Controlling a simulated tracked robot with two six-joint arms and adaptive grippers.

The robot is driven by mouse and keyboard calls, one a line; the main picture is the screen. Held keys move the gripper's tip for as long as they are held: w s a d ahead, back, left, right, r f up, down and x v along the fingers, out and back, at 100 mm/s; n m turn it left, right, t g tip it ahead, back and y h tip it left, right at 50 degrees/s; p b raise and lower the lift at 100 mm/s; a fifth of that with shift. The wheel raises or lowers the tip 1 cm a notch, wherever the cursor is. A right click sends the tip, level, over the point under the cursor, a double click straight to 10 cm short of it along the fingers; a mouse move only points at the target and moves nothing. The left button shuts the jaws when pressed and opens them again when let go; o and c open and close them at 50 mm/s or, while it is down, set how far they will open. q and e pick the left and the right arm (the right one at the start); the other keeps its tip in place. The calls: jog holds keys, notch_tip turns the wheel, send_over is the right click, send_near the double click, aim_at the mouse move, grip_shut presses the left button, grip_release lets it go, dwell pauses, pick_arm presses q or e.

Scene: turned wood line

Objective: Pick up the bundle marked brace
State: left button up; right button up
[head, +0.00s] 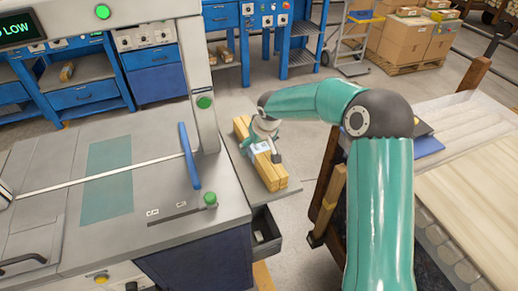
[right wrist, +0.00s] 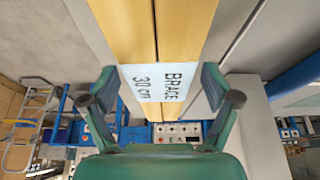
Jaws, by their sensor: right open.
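The bundle marked brace (head: 273,178) is a pair or more of long yellow wooden bars with a white label around its middle. It lies on a grey side shelf (head: 233,110) to the right of the machine. In the right wrist view the bundle (right wrist: 150,30) fills the top middle, and its label (right wrist: 160,83) reads "BRACE 30 cm". My right gripper (head: 264,150) is over the middle of the bundle. In the right wrist view my right gripper (right wrist: 160,98) is open, with one finger on each side of the label. Contact cannot be told. My left gripper is not in view.
A grey machine table (head: 190,235) with a blue handle (head: 189,155) and upright post stands left of the bundle. An open dark drawer (head: 265,235) is below the shelf. A wooden-post rack (head: 330,205) stands to the right. Blue benches (head: 80,95) and cartons (head: 405,40) are behind.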

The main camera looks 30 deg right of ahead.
jog(key=shift+c, duration=0.3)
jog(key=c, duration=1.6)
jog(key=shift+r, duration=0.1)
grip_shut()
jog(key=shift+r, duration=0.1)
